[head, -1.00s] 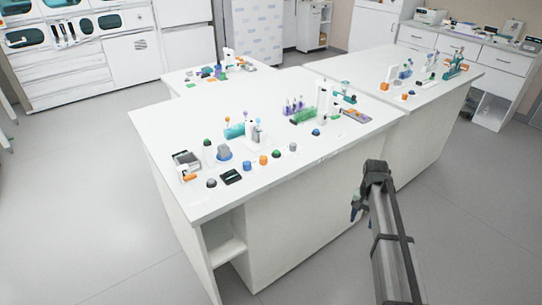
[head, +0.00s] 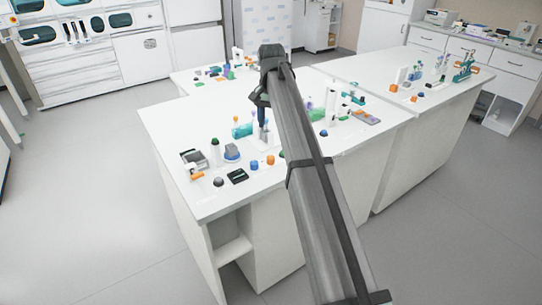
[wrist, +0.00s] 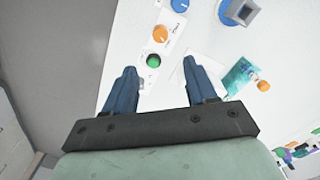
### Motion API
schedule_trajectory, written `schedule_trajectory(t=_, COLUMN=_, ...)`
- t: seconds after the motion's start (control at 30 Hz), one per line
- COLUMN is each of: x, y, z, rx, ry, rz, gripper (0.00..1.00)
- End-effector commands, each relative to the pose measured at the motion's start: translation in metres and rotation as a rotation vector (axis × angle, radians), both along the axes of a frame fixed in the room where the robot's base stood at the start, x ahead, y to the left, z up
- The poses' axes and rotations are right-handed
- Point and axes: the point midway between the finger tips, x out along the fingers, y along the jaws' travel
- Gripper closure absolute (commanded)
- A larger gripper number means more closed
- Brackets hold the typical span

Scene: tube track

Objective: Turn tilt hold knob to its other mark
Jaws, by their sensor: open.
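Knobs stand in a row along the white bench's front edge. In the wrist view a green knob (wrist: 153,61) on a white plate lies between and just beyond my gripper's (wrist: 160,72) open, empty fingers. An orange knob (wrist: 160,33) and a blue knob (wrist: 180,5) are farther along the row. The labels are too small to read, so I cannot tell which is the tilt hold knob. In the head view the blue knob (head: 254,164) and orange knob (head: 270,159) show, and my arm hides the green one. My gripper (head: 262,118) hangs above the bench and touches nothing.
A teal block (wrist: 238,77) and an orange cap (wrist: 263,86) lie right of my fingers. A blue-grey square part (wrist: 241,10) stands beyond them. In the head view a tray (head: 366,117) lies on the bench's right end. The bench's (head: 170,125) left part is clear.

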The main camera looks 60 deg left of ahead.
Motion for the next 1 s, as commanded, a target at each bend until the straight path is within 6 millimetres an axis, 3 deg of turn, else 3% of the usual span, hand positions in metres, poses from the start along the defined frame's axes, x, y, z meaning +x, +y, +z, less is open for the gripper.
schedule_trajectory(t=0.17, x=-0.002, y=0.0, z=-0.015, rx=-0.001, ry=0.001, rz=0.001, gripper=0.44)
schedule_trajectory(t=0.7, x=-0.001, y=0.0, z=-0.105, rx=-0.001, ry=0.001, rz=0.0, gripper=0.44)
schedule_trajectory(t=1.0, x=-0.001, y=0.0, z=-0.133, rx=0.0, ry=0.0, rz=0.0, gripper=0.44)
